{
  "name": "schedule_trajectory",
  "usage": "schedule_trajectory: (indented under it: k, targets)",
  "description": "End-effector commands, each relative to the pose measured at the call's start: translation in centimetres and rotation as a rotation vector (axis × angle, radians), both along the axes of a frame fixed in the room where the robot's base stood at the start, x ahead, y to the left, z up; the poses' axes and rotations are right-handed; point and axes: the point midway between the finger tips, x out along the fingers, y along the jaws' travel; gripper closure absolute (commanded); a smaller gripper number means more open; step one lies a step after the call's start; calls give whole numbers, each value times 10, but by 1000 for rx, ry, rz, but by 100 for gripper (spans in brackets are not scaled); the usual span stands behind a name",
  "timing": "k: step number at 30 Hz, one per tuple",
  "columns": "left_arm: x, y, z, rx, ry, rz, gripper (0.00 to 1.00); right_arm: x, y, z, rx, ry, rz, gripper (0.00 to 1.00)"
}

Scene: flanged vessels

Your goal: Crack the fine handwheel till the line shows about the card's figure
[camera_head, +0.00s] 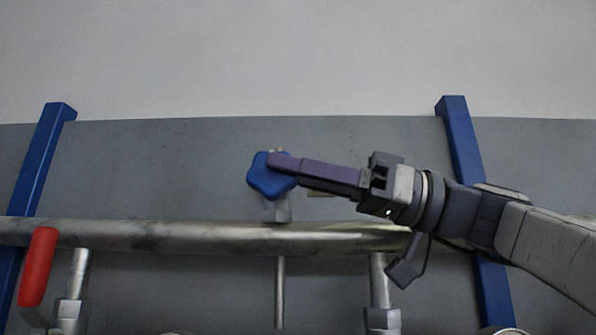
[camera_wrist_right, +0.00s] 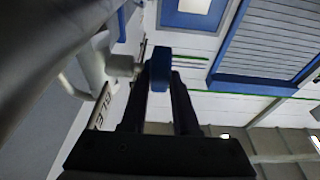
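The blue lobed handwheel (camera_head: 262,180) sits on a short metal stem above the horizontal pipe, near the middle of the head view. My right gripper (camera_head: 280,163) reaches in from the right, its purple fingers at the wheel and covering its upper right part. In the right wrist view the blue handwheel (camera_wrist_right: 160,69) is between the two dark fingertips (camera_wrist_right: 162,78), which look closed against its sides. My left gripper is not in view. No readable card or line reading shows.
A metal pipe (camera_head: 180,235) crosses the head view, with a red lever handle (camera_head: 38,266) at left. Blue posts (camera_head: 44,160) (camera_head: 463,140) stand either side of the grey panel (camera_head: 150,165). A lettered plate (camera_wrist_right: 100,106), partly hidden, shows in the wrist view.

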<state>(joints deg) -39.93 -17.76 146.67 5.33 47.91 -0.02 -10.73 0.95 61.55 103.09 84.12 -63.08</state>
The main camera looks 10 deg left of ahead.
Motion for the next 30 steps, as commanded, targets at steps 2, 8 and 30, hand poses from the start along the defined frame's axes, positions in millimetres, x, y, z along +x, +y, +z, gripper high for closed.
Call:
schedule_trajectory:
  k: [2, 8, 30]
  targets:
    - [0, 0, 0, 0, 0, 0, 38, 1, 0, 1, 6, 2, -4, 59]
    - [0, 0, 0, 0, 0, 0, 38, 1, 0, 1, 3, 1, -3, 59]
    - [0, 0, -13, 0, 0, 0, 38, 21, -95, -24, 4, 2, -6, 59]
